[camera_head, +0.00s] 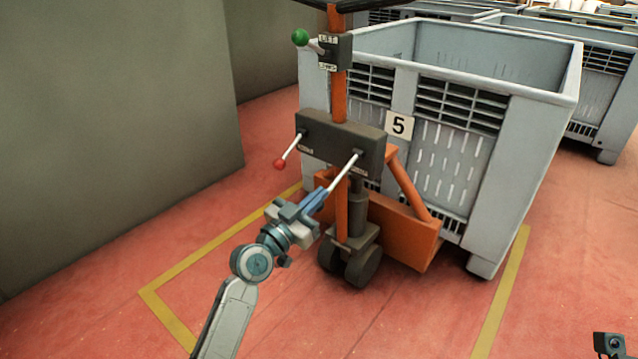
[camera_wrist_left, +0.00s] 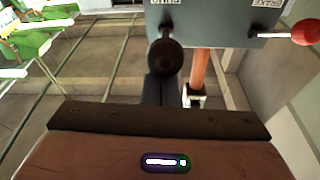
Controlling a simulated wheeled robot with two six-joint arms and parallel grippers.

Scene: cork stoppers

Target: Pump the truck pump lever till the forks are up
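The orange pallet truck (camera_head: 405,228) stands in front of a grey bin. Its dark control box (camera_head: 340,141) carries two levers. The pump lever (camera_head: 344,172), a pale rod, slants down-left from the box's right part. My left gripper (camera_head: 322,196) is at its lower end, and the fingers look closed around it, hiding its knob in the head view. In the left wrist view the dark round knob (camera_wrist_left: 167,56) shows at the fingers, below the box's PUMP label. The forks are hidden under the bin, so their height cannot be told.
A red-knobbed brake lever (camera_head: 281,163) is close left of my left gripper. A green-knobbed lift/lower lever (camera_head: 301,38) is higher on the mast. The grey bin (camera_head: 540,150) is marked 5. A grey wall (camera_head: 110,120) is at left. Red floor is free in front.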

